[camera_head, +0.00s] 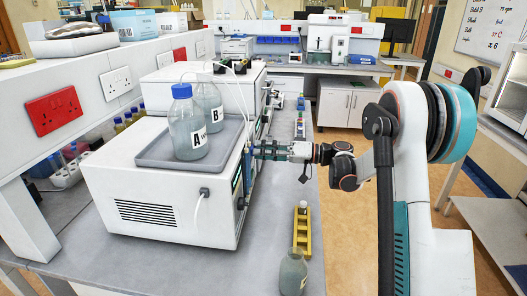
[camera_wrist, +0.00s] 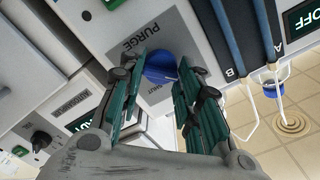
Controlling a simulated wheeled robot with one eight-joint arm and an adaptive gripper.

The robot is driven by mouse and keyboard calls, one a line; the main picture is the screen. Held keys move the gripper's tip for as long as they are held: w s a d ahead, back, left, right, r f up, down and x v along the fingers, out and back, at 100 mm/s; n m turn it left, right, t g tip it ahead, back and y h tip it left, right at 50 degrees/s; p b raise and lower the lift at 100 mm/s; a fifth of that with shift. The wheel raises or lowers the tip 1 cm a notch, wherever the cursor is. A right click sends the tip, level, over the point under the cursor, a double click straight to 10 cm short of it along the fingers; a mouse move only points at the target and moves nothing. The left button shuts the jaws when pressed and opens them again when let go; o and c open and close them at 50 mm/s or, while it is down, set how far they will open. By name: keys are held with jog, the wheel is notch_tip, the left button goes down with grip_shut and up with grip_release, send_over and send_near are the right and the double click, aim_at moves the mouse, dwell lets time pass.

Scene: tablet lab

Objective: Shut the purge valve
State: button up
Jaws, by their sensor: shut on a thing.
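The purge valve is a round blue knob (camera_wrist: 160,66) on a grey panel in the wrist view. The word PURGE is printed on one side of it and SHUT on the other. My gripper (camera_wrist: 171,76) is shut on the knob, with its green-padded fingers on either side. The fingers hide part of the knob, and I cannot tell clearly where it points. In the head view my gripper (camera_head: 256,150) reaches from the right to the side of the white instrument (camera_head: 160,190). The knob is hidden there.
Bottles A (camera_head: 187,125) and B (camera_head: 208,100) stand in a grey tray (camera_head: 152,158) on the instrument. Tubes marked A and B hang near my fingers. A yellow rack (camera_head: 302,235) and a small bottle (camera_head: 292,272) stand on the bench in front.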

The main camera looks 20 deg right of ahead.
jog(key=shift+m, duration=0.4)
jog(key=shift+f+m+p, duration=0.15)
jog(key=shift+m+p, duration=0.35)
jog(key=shift+m, duration=7.9)
jog(key=o, duration=1)
jog(key=shift+o, duration=0.2)
jog(key=shift+d, duration=0.1)
